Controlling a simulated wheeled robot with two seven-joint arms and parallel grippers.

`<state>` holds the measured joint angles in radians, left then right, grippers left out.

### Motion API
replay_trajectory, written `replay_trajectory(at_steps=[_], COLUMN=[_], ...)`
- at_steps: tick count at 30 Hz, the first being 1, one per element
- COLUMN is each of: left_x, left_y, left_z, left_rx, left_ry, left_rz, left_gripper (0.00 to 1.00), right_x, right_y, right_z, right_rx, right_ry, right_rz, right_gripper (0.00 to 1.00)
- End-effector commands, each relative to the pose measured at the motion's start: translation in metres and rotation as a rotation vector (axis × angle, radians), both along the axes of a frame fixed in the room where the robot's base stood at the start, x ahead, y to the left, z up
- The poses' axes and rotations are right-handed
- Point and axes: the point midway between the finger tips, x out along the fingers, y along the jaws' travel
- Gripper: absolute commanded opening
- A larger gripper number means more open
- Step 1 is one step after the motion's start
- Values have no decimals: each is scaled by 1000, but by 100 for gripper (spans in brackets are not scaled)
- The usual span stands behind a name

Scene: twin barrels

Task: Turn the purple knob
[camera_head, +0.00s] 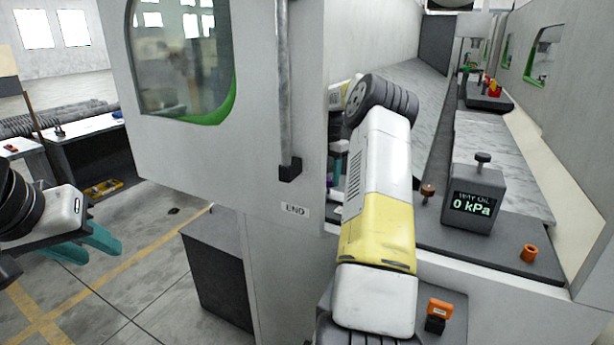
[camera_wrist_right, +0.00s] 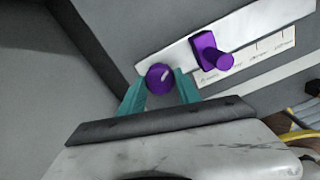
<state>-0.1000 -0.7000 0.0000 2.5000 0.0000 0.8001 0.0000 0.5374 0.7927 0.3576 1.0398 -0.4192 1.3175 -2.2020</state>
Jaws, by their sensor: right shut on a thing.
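The purple knob (camera_wrist_right: 159,78) is round with a light mark on its face. In the right wrist view it sits on a pale strip of a grey panel. My right gripper (camera_wrist_right: 160,87) has its teal fingers on both sides of the knob and is shut on it.
A purple lever (camera_wrist_right: 211,51) sticks out close beside the knob. A marked scale (camera_wrist_right: 250,58) runs along the panel. Cables (camera_wrist_right: 305,115) lie at the right. In the head view, a gauge box (camera_head: 473,197) reading 0 kPa and an orange knob (camera_head: 530,252) are on the right.

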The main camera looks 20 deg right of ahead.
Motion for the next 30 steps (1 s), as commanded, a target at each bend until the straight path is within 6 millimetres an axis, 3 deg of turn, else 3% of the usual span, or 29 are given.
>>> replay_trajectory(at_steps=[5, 6, 9, 20, 30], left_x=[0, 0, 0, 0, 0], left_y=[0, 0, 0, 0, 0], left_z=[0, 0, 0, 0, 0], left_rx=[0, 0, 0, 0, 0], left_ry=[0, 0, 0, 0, 0], left_rz=[0, 0, 0, 0, 0], left_gripper=[36, 36, 36, 36, 36], right_x=[1, 1, 1, 1, 1], right_y=[-1, -1, -1, 0, -1], right_z=[2, 2, 1, 3, 56], right_rx=[-3, -3, -2, -1, -3], right_ry=[-6, -6, -4, -2, -6], right_rz=[-2, -2, -2, -2, -3], right_gripper=[0, 41, 61, 61, 61])
